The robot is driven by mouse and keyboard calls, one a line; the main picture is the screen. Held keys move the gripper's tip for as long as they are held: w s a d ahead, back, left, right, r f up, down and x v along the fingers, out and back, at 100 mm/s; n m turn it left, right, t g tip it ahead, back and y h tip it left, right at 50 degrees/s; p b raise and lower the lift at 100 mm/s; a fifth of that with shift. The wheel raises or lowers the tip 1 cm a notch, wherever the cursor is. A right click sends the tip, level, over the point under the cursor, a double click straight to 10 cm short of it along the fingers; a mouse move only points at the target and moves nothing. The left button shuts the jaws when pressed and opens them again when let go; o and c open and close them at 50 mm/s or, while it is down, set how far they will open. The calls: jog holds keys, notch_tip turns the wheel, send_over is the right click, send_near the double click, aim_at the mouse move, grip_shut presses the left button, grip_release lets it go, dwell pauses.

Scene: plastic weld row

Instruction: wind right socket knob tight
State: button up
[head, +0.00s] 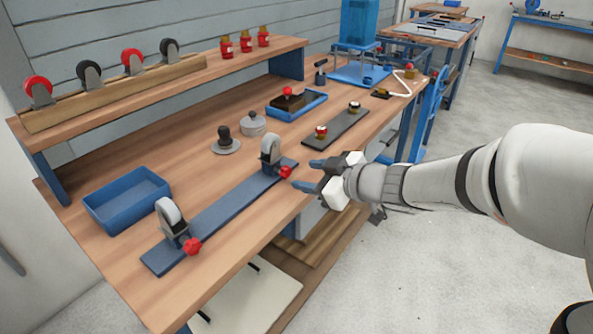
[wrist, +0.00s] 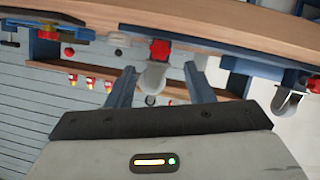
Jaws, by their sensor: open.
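A blue rail (head: 222,212) on the bench carries two sockets, each holding a grey caster wheel and bearing a red knob on its front. The right socket knob (head: 286,172) sits below the right caster (head: 270,150). My gripper (head: 302,174) is open and empty just in front of this knob, its fingers pointing at it. In the wrist view, which is upside down, the knob (wrist: 160,50) lies between and beyond the fingertips; I see no contact. The left socket knob (head: 192,246) also shows at the wrist view's right edge (wrist: 314,84).
A blue bin (head: 128,200) stands left of the rail. A dark plate with small jars (head: 336,130) and a blue tray (head: 297,106) lie behind. The shelf holds spare casters (head: 88,75) and red jars (head: 245,42). Open floor lies right of the bench edge.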

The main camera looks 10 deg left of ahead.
aim_at(288, 172)
jog(key=x, duration=0.6)
jog(key=shift+a, duration=0.3)
jog(key=c, duration=1)
